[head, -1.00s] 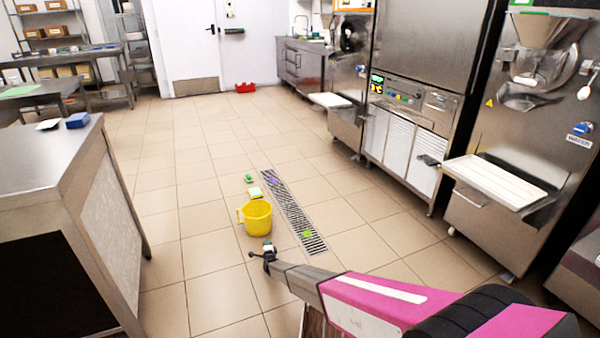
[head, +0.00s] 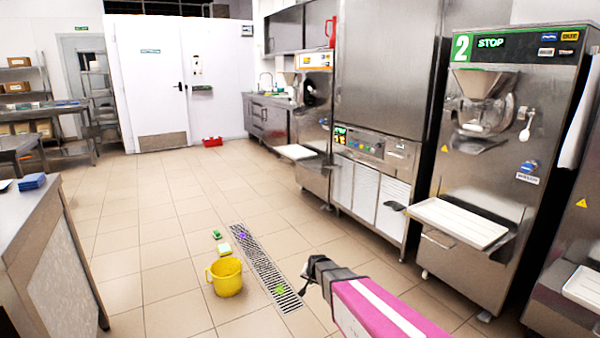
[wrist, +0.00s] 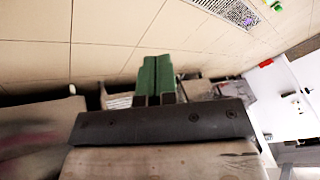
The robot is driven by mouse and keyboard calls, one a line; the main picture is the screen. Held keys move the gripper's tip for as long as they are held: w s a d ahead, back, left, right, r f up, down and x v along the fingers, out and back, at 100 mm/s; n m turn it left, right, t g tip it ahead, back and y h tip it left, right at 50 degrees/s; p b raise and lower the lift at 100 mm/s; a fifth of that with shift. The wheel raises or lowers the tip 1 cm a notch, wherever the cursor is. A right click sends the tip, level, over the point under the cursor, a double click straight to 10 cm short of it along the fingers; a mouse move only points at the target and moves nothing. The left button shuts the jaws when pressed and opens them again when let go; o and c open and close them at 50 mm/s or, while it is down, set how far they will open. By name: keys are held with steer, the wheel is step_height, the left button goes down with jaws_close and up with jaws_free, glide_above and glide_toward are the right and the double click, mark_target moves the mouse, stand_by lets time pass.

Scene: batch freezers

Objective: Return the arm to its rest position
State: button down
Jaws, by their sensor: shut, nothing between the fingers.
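My arm, with a pink and white link, reaches up from the bottom of the head view. My gripper (head: 312,270) is at its end, small and dark there, above the floor to the right of the yellow bucket. In the wrist view my gripper (wrist: 157,76) shows two green fingers side by side and pressed together, with nothing between them. No object is held. The wrist view is tilted and shows floor tiles and, at the right, the white door wall.
A steel counter (head: 35,235) is at the left. Batch freezers, including number 2 (head: 480,200), line the right side. The tiled floor between is mostly clear.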

steer(key=s+d+r+n+g, duration=0.1)
steer(key=s+d+r+g, duration=0.1)
steer(key=s+d+r, duration=0.2)
steer(key=s+d+r+n+g+h, duration=0.1)
steer(key=s+d+r, duration=0.4)
steer(key=s, duration=0.6)
steer(key=s+d+r+n+g, duration=0.1)
steer(key=s+d+r+g, duration=0.1)
steer(key=s+d+r, duration=0.3)
steer(key=s, duration=0.3)
steer(key=shift+s+d+n+g+h, duration=0.2)
steer(key=shift+n+g+h, duration=0.1)
steer(key=shift+g, duration=0.1)
